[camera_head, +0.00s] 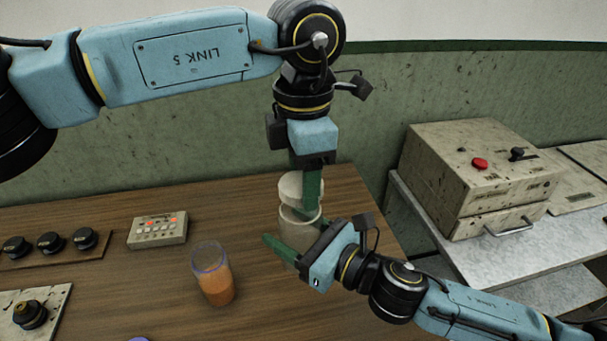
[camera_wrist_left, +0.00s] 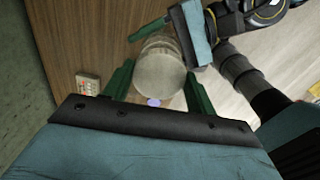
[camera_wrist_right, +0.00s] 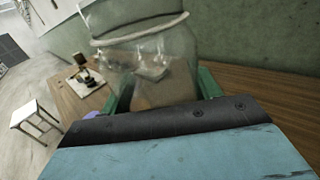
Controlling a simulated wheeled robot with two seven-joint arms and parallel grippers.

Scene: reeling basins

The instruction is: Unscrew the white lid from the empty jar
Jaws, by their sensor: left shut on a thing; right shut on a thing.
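The empty jar (camera_head: 294,232) is clear glass and stands upright near the table's right side; it fills the upper middle of the right wrist view (camera_wrist_right: 155,65). The white lid (camera_head: 290,187) is at its top, and a dark line shows between lid and jar rim. I cannot tell whether they still touch. My left gripper (camera_head: 303,190) points down from above, shut on the lid, which shows as a pale disc between its fingers in the left wrist view (camera_wrist_left: 158,72). My right gripper (camera_head: 286,230) reaches in from the right, shut around the jar body.
A glass with orange contents (camera_head: 216,283) stands left of the jar. A small button box (camera_head: 157,231) and several black knobs (camera_head: 50,241) lie further left. A beige machine (camera_head: 470,175) stands on a side bench at right. Bare table (camera_head: 120,290) lies between.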

